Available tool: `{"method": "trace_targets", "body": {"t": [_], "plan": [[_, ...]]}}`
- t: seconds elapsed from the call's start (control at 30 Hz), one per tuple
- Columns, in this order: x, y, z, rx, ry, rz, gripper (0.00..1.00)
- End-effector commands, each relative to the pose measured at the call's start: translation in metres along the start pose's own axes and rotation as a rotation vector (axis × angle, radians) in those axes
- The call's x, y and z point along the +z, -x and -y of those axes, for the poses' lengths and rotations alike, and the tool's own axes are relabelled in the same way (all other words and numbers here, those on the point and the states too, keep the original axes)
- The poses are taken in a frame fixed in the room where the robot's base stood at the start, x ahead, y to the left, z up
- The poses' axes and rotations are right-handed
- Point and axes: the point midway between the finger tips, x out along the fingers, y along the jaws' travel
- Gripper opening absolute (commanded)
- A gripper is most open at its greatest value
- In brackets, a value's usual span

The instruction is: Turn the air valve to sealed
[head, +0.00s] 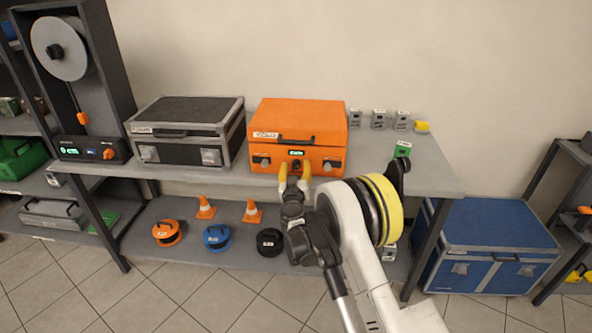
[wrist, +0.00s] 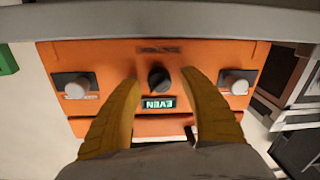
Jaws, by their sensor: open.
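An orange case (head: 300,112) stands closed on the workbench, with a green-lit display (head: 296,153) on its front. In the wrist view, the case front (wrist: 215,60) shows a dark round knob (wrist: 159,80) beside a lit display (wrist: 158,103). The display text appears upside down and seems to read "EVEN". I cannot tell for certain which way the knob points. My gripper (head: 295,172) is in front of the case, with its yellow fingers open. In the wrist view, the gripper (wrist: 160,78) has its fingertips on either side of the knob, with gaps visible at both sides.
A black case (head: 187,115) stands left of the orange case. Several small grey items (head: 378,119) and a green item (head: 403,149) are on the bench to the right.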

Motion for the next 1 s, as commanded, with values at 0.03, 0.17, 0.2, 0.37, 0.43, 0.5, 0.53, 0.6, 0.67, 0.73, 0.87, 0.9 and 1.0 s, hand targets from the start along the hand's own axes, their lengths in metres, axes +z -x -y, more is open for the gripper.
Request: {"method": "trace_targets", "body": {"t": [0.03,0.17,0.2,0.37,0.43,0.5,0.53,0.6,0.67,0.73,0.87,0.9,1.0], "plan": [[-0.0001,-0.0011,-0.0001,0.000,0.000,0.000,0.51],[-0.0005,-0.0013,-0.0003,0.000,0.000,0.000,0.51],[-0.0006,-0.0013,-0.0003,0.000,0.000,0.000,0.51],[-0.0005,-0.0011,-0.0004,0.000,0.000,0.000,0.16],[-0.0004,-0.0011,-0.0004,0.001,0.000,0.000,0.00],[-0.0004,-0.0011,-0.0005,0.001,0.000,0.000,0.00],[-0.0004,-0.0011,-0.0005,0.001,0.000,0.000,0.00],[-0.0004,-0.0010,-0.0005,0.001,0.003,0.000,0.00],[-0.0004,-0.0010,-0.0005,0.001,0.009,0.001,0.00],[-0.0004,-0.0010,-0.0005,0.001,0.023,0.002,0.00],[-0.0003,-0.0010,-0.0005,0.000,0.071,0.005,0.00],[-0.0003,-0.0010,-0.0004,0.000,0.093,0.006,0.00],[-0.0004,-0.0011,-0.0003,-0.001,0.159,0.009,0.00]]}}
